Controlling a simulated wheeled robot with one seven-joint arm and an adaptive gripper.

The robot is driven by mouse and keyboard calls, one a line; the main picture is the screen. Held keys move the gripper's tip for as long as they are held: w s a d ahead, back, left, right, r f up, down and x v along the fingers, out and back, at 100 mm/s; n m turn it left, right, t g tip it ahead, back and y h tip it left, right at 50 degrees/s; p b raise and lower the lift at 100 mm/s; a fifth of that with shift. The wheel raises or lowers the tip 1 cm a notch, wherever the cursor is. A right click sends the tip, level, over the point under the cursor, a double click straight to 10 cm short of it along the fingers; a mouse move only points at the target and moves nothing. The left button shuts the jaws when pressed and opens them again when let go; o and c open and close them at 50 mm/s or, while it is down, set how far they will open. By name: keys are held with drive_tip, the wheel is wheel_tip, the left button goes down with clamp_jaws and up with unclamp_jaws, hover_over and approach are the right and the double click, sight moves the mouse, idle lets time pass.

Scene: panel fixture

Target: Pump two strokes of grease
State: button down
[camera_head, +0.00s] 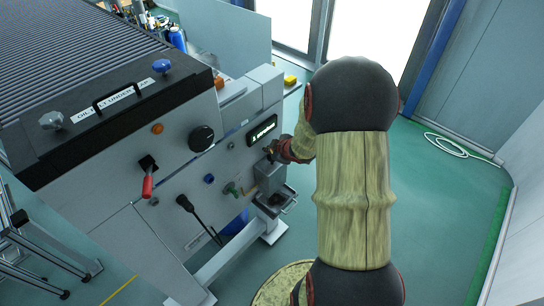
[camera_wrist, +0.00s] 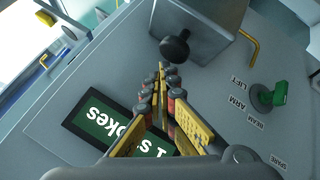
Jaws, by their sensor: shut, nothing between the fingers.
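A grey box (camera_wrist: 205,25) on the machine panel carries a round black knob (camera_wrist: 175,47); the box also shows in the head view (camera_head: 269,177). In the wrist view the display (camera_wrist: 92,118) is turned over and partly hidden by my fingers. My gripper (camera_wrist: 161,72) is shut and empty, its tips just short of the knob; I cannot tell whether they touch it. In the head view my gripper (camera_head: 271,151) is small beside the panel, above the box.
The panel has a green lever (camera_wrist: 268,97) labelled "BEAM ARM LIFT", a red-handled lever (camera_head: 147,184), a black dial (camera_head: 201,138) and a dark downward handle (camera_head: 186,204). A small tray (camera_head: 274,201) is below the box. Green floor (camera_head: 450,220) to the right is mostly clear.

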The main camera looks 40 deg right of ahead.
sight(269, 155)
idle(0.8)
drive_tip(key=shift+f+b, duration=0.3)
drive_tip(key=shift+f, duration=0.15)
drive_tip(key=shift+f+b, duration=0.95)
drive_tip(key=shift+f, duration=0.35)
idle(1.2)
drive_tip(key=shift+r, duration=0.1)
drive_tip(key=shift+r+p, duration=1.65)
drive_tip(key=shift+p, duration=0.05)
wheel_tip(269, 155, up, 5)
drive_tip(key=p, duration=0.5)
idle(0.4)
